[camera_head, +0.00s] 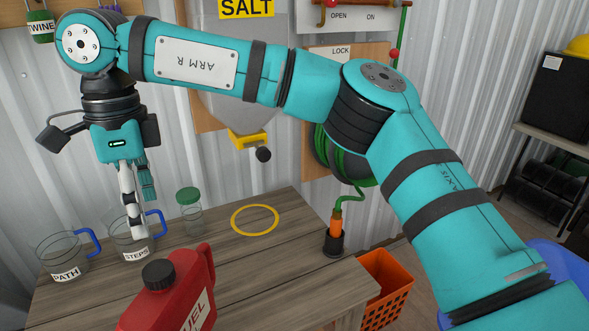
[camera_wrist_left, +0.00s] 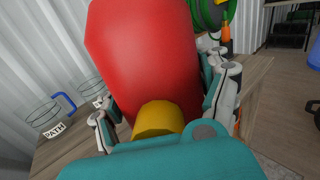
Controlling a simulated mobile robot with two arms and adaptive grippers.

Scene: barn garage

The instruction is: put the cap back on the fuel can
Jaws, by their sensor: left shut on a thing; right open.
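The red fuel can (camera_head: 188,292) stands at the front of the wooden table in the head view, cut off by the lower edge. A black ridged cap (camera_head: 158,274) sits on its top; how firmly it is seated I cannot tell. In the left wrist view the can (camera_wrist_left: 145,55) fills the middle, with a yellow round part (camera_wrist_left: 158,119) on its near side. My left gripper (camera_wrist_left: 163,93) has its fingers on both sides of the can; it is hidden in the head view. My right gripper (camera_head: 141,212) is open and empty, pointing down at the STEPS jug, behind the can.
Clear jugs labelled PATH (camera_head: 62,256) and STEPS (camera_head: 130,243) stand at the table's left. A green-lidded jar (camera_head: 189,211) and a yellow ring (camera_head: 235,222) lie behind the can.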

